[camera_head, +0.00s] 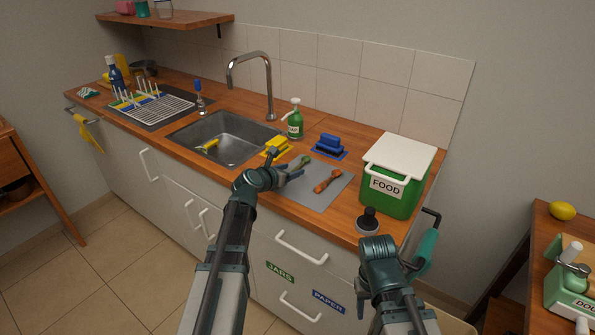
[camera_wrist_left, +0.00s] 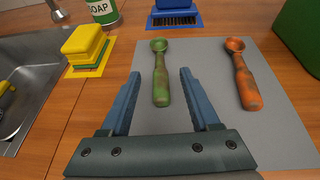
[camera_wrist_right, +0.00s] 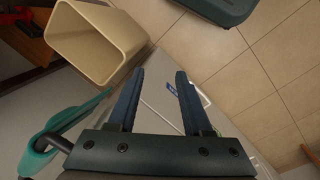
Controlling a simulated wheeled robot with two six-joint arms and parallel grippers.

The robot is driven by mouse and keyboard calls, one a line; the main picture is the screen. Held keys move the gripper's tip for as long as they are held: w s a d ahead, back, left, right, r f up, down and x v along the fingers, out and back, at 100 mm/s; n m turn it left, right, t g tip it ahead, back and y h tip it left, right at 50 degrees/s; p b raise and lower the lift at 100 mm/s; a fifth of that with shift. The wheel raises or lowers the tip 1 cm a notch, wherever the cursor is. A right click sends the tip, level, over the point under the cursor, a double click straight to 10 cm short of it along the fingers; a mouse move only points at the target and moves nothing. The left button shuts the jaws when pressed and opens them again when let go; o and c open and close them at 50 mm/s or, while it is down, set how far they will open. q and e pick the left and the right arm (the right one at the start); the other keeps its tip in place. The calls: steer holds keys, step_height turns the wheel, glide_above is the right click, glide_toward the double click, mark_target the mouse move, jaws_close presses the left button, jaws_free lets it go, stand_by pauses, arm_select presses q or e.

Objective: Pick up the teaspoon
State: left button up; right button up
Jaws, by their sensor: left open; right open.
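Two spoons lie on a grey mat (camera_head: 309,194) on the counter. The green spoon (camera_wrist_left: 161,78) is in the middle of the left wrist view, with its bowl at the far end. The orange-red spoon (camera_wrist_left: 242,78) lies to its right; it also shows in the head view (camera_head: 327,181). I cannot tell for sure which is the teaspoon. My left gripper (camera_wrist_left: 160,76) is open and empty. Its fingers point toward the green spoon, one on each side of its handle in the picture. My right gripper (camera_wrist_right: 158,78) is open and empty, away from the spoons.
A green FOOD bin (camera_head: 391,190) is to the right. The sink (camera_head: 232,145) is left. A beige bin (camera_wrist_right: 97,40) shows in the right wrist view.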

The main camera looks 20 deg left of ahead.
arm_select(q)
steer(key=x, duration=0.2)
steer(key=shift+w+d+f+b, duration=0.1)
steer(key=shift+w+f+b, duration=0.05)
steer(key=shift+w+b, duration=0.25)
steer(key=shift+s, duration=0.1)
jaws_close()
steer(key=shift+r+p, duration=0.9)
steer(key=shift+s+d+r+p, duration=0.1)
steer(key=shift+s+r+p, duration=0.05)
steer(key=shift+r+p, duration=0.45)
steer(key=shift+s+d+r+p, duration=0.15)
steer(key=shift+s+r+p, duration=0.05)
steer(key=shift+r+p, duration=0.35)
steer(key=s+d, duration=0.6)
steer(key=s, duration=0.1)
steer(key=s+d+r+p, duration=0.1)
steer(key=s+d, duration=0.3)
steer(key=shift+s, duration=0.15)
